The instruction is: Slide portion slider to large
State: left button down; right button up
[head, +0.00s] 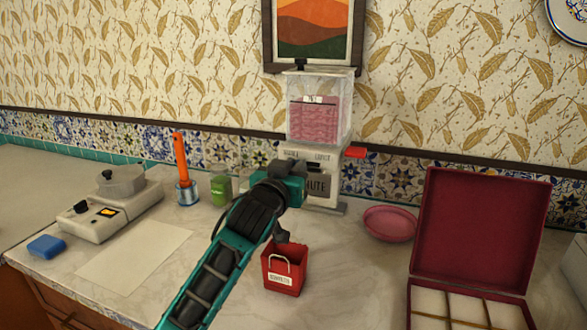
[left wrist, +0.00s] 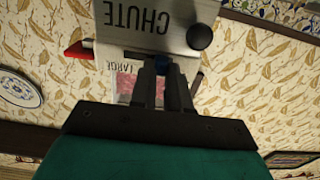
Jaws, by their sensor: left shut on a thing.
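The dispenser (head: 320,110) stands against the back wall, with a clear hopper of pink pieces and a pale base marked CHUTE. Its LARGE label (left wrist: 119,53) shows upside down in the left wrist view. My left gripper (head: 285,180) is at the front of the base and hides part of it in the head view. A dark slot runs from the knob toward the LARGE side. The knob is not level with the LARGE label. My right gripper is out of view.
A red lever (head: 356,152) sticks out at the dispenser's right. A red bucket (head: 283,272) stands in front, close to my left arm. A pink bowl (head: 390,224) and open maroon box (head: 470,240) are at right. A green jar (head: 221,190) and a scale (head: 110,208) are at left.

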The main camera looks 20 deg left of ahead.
aim_at(315, 163)
pick_arm(q)
jog(key=shift+d, duration=1.65)
jog(key=c, duration=1.1)
grip_release()
jog(key=shift+d, duration=0.1)
jog(key=shift+s, duration=0.15)
jog(key=s, duration=1.2)
jog(key=shift+s+a, duration=0.25)
jog(key=shift+s, duration=0.1)
